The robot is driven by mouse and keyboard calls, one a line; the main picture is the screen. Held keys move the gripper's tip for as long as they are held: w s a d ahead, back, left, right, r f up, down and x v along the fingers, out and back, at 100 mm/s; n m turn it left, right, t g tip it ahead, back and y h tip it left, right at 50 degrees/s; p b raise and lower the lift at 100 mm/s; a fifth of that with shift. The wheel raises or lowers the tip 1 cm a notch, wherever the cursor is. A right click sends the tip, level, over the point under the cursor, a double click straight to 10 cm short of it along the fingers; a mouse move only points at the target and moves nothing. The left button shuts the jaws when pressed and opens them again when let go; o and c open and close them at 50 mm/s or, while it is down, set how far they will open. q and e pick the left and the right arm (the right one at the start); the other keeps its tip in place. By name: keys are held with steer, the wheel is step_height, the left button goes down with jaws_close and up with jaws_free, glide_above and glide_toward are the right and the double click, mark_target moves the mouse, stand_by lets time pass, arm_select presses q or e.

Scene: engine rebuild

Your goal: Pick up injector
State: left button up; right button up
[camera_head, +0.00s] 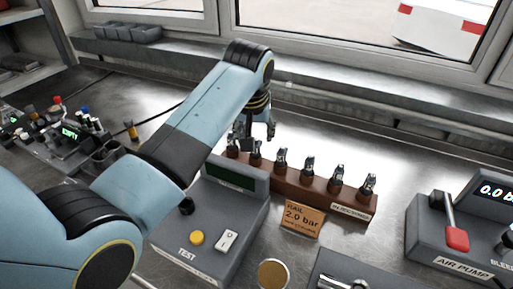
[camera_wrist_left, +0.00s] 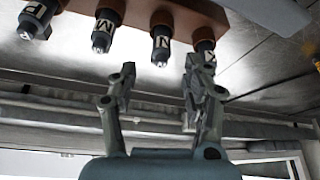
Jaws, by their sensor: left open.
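Several dark injectors with metal tips stand in a row in a brown wooden rack (camera_head: 325,200). In the head view one injector (camera_head: 281,158) stands near the middle of the row and another (camera_head: 369,186) at its right end. My left gripper (camera_head: 255,130) is above the left end of the row, partly hidden by my arm. In the left wrist view my left gripper (camera_wrist_left: 160,76) is open with nothing between its fingers. One finger overlaps the end injector (camera_wrist_left: 206,48) there; contact cannot be told. The neighbouring injector (camera_wrist_left: 161,42) bears a letter label. My right gripper is out of view.
A grey test box (camera_head: 215,215) with a yellow button stands in front of the rack. A rail pressure card (camera_head: 302,219) leans before it. A grey air pump unit (camera_head: 440,240) with a red-handled lever is at right. Bare metal bench lies behind the rack.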

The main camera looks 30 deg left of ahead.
mark_target(256, 140)
arm_select(q)
steer(key=x, duration=0.3)
steer(key=shift+a+f+p, duration=0.1)
steer(key=shift+f+p, duration=0.25)
steer(key=shift+w+f, duration=0.1)
steer(key=shift+f, duration=0.2)
steer(key=shift+c, duration=0.4)
steer(key=c, duration=0.5)
jaws_close()
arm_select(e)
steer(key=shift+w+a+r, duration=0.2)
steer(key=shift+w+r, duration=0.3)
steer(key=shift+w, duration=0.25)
